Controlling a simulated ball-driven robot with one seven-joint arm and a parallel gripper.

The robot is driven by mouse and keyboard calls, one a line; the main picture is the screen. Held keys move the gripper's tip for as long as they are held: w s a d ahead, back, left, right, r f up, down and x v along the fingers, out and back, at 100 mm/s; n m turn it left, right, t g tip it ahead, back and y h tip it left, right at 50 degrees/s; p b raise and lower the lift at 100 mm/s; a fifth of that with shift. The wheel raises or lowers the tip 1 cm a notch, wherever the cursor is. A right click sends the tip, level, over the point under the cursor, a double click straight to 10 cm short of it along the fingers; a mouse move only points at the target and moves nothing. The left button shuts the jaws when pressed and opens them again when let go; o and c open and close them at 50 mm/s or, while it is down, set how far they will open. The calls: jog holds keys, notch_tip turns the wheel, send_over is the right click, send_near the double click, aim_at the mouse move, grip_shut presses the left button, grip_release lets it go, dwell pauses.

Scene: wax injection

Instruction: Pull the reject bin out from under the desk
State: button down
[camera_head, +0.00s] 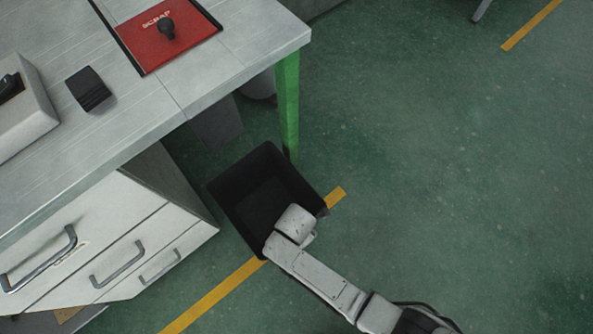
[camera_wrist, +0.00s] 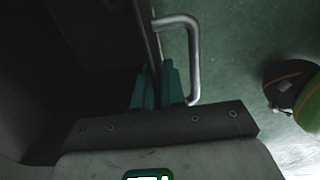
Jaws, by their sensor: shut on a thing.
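The reject bin (camera_head: 228,212) is a black, open-topped square bin on the green floor. It stands at the desk's front edge, beside the green leg and over the yellow floor line. Its inside looks empty in the head view. In the wrist view, my gripper (camera_wrist: 160,85) has its teal fingers shut on the bin's wall (camera_wrist: 151,38), one on each side. A grey metal handle (camera_wrist: 194,60) stands out from that wall beside the fingers. In the head view, my wrist hides the fingers at the bin's right side.
The desk (camera_head: 228,78) has a green leg (camera_head: 288,105) close behind the bin. A drawer unit (camera_head: 130,245) with grey handles is at the bin's left. A red scrap panel (camera_head: 165,38) is on the desk top. The floor to the right is clear.

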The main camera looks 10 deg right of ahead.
jog(key=shift+s+d, duration=0.1)
jog(key=shift+s, duration=0.15)
jog(key=c, duration=1.1)
grip_release()
notch_tip(320, 180, up, 11)
jog(key=p, duration=0.4)
jog(key=shift+f+p, duration=0.1)
jog(key=shift+p, duration=0.25)
